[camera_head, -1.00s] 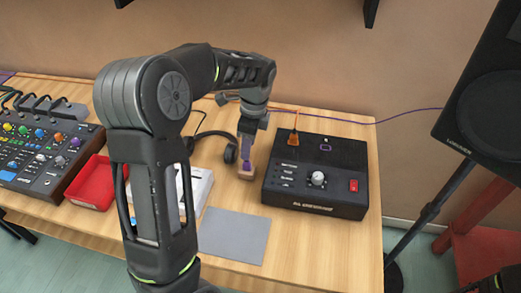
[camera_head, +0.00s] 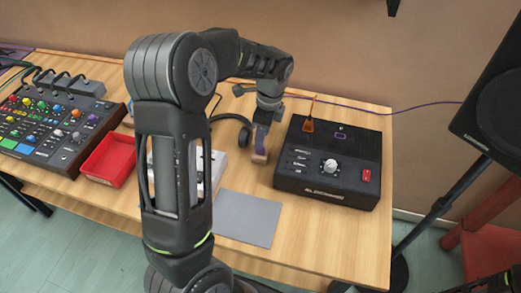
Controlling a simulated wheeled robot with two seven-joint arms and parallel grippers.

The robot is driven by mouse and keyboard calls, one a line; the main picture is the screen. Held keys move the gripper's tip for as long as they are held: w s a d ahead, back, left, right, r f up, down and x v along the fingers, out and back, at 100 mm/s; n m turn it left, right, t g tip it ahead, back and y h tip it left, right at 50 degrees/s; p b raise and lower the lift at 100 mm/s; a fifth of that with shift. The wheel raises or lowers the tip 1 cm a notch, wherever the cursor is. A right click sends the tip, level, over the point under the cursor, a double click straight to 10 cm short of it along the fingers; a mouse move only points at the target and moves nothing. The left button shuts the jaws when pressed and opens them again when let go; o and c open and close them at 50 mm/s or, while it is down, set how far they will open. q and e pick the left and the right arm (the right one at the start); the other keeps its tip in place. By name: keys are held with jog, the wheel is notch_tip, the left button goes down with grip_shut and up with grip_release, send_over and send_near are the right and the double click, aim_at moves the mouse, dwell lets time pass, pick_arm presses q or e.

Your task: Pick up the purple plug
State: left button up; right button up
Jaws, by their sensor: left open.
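The purple plug (camera_head: 261,141) stands at a small wooden block (camera_head: 259,158) on the table, just left of the black box. My left arm comes in from the lower left, arches over the table and points down there. My left gripper (camera_head: 262,135) is open, with its fingers at the plug. They partly cover it, and I cannot tell whether they touch it. My right gripper is out of view.
The black box (camera_head: 328,183) with a white knob and red switch stands close on the right. An orange plug (camera_head: 308,125) rises at its back. A grey mat (camera_head: 247,218), red tray (camera_head: 111,159) and mixer (camera_head: 55,130) lie to the left and front. A speaker (camera_head: 497,115) stands at right.

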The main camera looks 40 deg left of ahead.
pick_arm(q)
notch_tip(320, 180, down, 5)
jog(key=shift+s+a+f+p, duration=0.1)
jog(key=shift+a+p, duration=0.05)
jog(key=shift+p, duration=0.5)
jog(key=shift+c, duration=0.5)
grip_shut()
